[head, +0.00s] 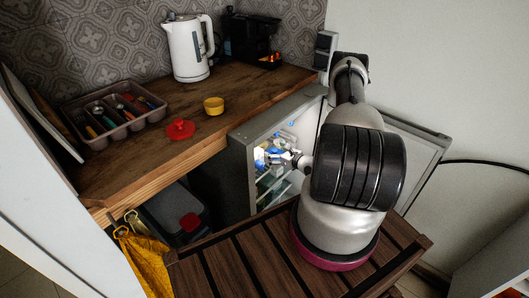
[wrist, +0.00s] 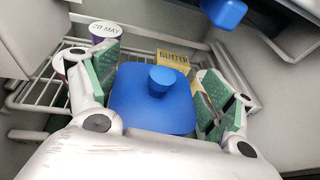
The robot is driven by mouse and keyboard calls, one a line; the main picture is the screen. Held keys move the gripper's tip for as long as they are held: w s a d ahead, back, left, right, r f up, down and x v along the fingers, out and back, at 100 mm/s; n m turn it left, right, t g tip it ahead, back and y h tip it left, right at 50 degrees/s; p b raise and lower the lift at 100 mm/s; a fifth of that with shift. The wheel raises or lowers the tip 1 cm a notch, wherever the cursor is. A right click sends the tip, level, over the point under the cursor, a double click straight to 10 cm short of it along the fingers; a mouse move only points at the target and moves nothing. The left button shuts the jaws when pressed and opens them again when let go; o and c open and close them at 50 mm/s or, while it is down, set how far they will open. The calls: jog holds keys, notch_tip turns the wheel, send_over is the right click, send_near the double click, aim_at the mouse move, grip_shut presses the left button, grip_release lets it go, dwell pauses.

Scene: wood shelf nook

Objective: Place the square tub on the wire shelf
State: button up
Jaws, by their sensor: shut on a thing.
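The square tub (wrist: 150,105) is blue with a round knob on its lid. In the wrist view it sits between the green pads of my gripper (wrist: 158,88), which is shut on it. The wire shelf (wrist: 40,92) shows as white wires behind and to the left of the tub, inside the small open fridge. I cannot tell whether the tub's base touches the wires, since the tub and fingers hide that spot.
A butter box (wrist: 173,60) stands behind the tub, and a round container marked 20 MAY (wrist: 104,30) stands back left. Another blue object (wrist: 224,12) hangs into view at the top. The fridge (head: 240,172) stands under the wooden counter (head: 160,148), its door open right.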

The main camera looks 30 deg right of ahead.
aim_at(270, 151)
jog(key=x, duration=0.7)
jog(key=shift+f, duration=0.7)
jog(key=shift+f, duration=0.1)
jog(key=o, duration=1.2)
jog(key=shift+s, duration=0.1)
